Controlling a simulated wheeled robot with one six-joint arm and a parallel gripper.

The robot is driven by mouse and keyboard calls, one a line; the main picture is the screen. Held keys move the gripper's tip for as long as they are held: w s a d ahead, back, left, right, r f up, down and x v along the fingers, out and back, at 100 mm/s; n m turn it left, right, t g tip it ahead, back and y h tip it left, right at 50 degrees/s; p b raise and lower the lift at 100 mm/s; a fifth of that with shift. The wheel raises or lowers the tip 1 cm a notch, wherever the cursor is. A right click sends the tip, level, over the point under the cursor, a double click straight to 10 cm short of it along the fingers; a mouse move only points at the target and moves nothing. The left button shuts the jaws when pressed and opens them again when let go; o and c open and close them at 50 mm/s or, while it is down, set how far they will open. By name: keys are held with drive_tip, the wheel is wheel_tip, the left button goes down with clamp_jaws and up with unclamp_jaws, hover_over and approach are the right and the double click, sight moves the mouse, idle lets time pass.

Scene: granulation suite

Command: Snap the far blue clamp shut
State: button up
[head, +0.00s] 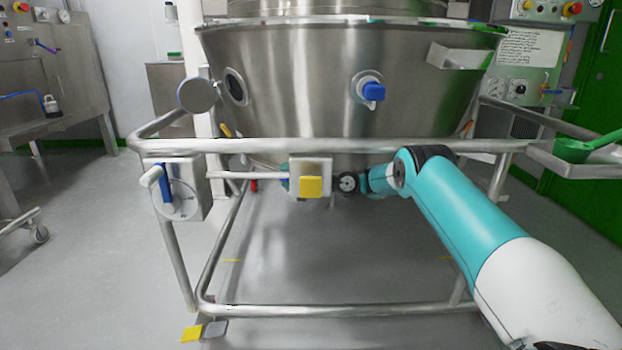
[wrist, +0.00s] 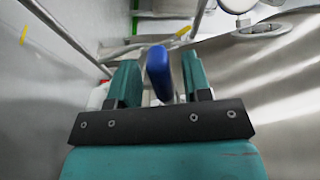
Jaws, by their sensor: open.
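In the wrist view a blue clamp lever (wrist: 159,72) stands in the gap between the two teal fingers of my gripper (wrist: 160,62). The fingers are apart, with a narrow gap showing on each side of the lever; I cannot tell whether either touches it. In the head view my arm reaches under the steel bowl (head: 310,95), and the gripper is mostly hidden behind a small box with a yellow tab (head: 311,187). The far clamp cannot be made out in the head view.
A blue knob (head: 373,90) sits on the bowl. A tray with a green scoop (head: 573,150) is at right. The floor under the frame is clear.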

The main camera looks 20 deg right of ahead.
drive_tip(key=b+v, duration=0.3)
drive_tip(key=v, duration=1.3)
drive_tip(key=shift+s+d+b, duration=0.25)
drive_tip(key=shift+s+b, duration=0.05)
drive_tip(key=shift+b, duration=0.1)
drive_tip(key=shift+r, duration=0.1)
drive_tip(key=shift+c, duration=0.4)
